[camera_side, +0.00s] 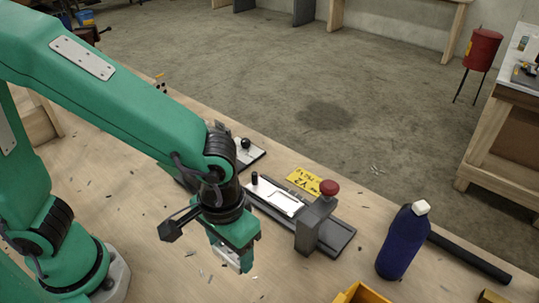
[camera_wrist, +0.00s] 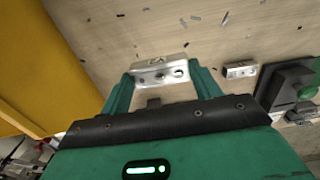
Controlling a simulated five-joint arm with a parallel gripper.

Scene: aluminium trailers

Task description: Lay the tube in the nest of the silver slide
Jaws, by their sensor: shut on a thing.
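My gripper (camera_side: 236,258) hangs low over the bench, left of the silver slide. In the wrist view my gripper (camera_wrist: 160,82) is shut on a short silver block-like piece with round holes in its face, seemingly the tube (camera_wrist: 158,70). The piece lies across between the two green fingers. In the side view only a pale bit of it shows at the fingertips. The silver slide (camera_side: 277,197) is a bright plate with a black peg at its left end, on a dark rail beside a grey block with a red knob. Its nest looks empty.
A second fixture with a black knob (camera_side: 246,144) stands behind my wrist. A blue bottle (camera_side: 401,243) stands at the right, by a black bar (camera_side: 468,258). A yellow bin (camera_side: 360,294) is at the front edge.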

